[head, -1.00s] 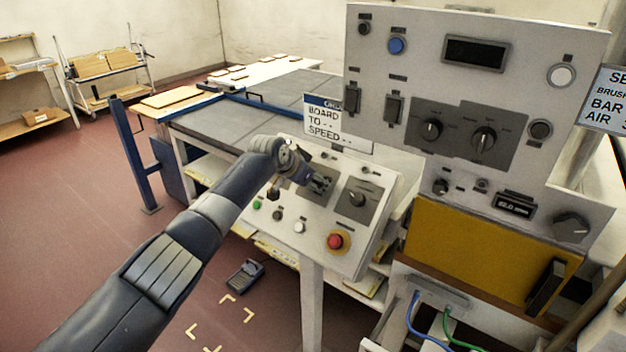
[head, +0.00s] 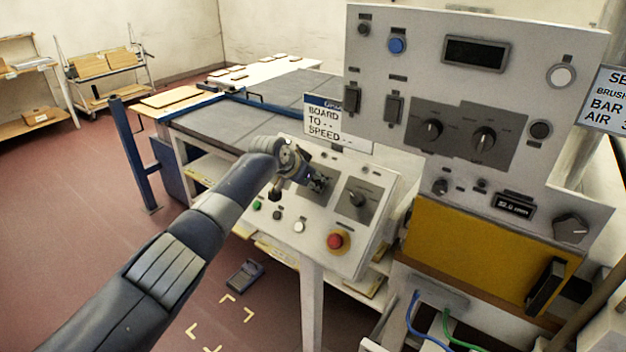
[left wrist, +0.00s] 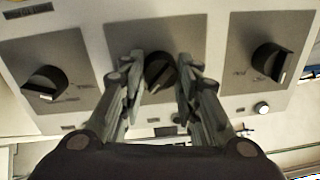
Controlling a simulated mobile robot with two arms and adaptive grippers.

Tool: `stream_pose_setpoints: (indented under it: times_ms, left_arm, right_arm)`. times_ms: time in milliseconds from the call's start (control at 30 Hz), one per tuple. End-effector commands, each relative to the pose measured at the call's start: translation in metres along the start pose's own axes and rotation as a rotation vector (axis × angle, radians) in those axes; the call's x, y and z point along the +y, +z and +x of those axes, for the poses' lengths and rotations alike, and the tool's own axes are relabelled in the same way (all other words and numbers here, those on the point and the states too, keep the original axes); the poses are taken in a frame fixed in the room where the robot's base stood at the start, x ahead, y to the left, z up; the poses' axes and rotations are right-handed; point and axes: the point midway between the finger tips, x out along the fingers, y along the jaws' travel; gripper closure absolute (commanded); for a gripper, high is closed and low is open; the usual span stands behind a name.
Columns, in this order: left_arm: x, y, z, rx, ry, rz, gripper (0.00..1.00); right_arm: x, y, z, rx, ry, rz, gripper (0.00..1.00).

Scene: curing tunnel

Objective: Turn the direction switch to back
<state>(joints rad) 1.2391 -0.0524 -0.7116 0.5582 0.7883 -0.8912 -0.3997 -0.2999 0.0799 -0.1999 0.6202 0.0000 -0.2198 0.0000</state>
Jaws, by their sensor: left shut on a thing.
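My left gripper (head: 316,184) is at the sloped lower console, shut on a black rotary knob. In the left wrist view the fingers (left wrist: 161,80) stand on both sides of this knob (left wrist: 158,70), which sits on a grey plate. Its pale pointer mark points toward the lower part of that picture, slightly left. The labels around it are too blurred to read, so I cannot confirm that it is the direction switch. In the head view the gripper mostly hides this knob. My right gripper is not in view.
Another black knob (head: 357,198) and a red emergency button (head: 338,241) are close by on the console. The tall upper panel (head: 380,75) stands behind at the right. A handheld device (head: 245,275) lies low at the left, near floor marks.

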Motion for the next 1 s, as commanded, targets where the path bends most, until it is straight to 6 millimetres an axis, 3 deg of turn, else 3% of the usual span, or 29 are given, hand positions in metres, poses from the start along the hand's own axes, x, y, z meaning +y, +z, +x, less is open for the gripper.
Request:
stream_pose_setpoints:
  times_ms: [267,1000]
  left_arm:
    - [0.0,-0.002,-0.001,-0.009,0.001,-0.171,0.94]
    - [-0.002,-0.001,0.0,-0.05,-0.001,-0.868,0.94]
  right_arm:
    - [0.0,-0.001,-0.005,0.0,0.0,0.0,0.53]
    - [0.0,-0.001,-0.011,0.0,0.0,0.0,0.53]
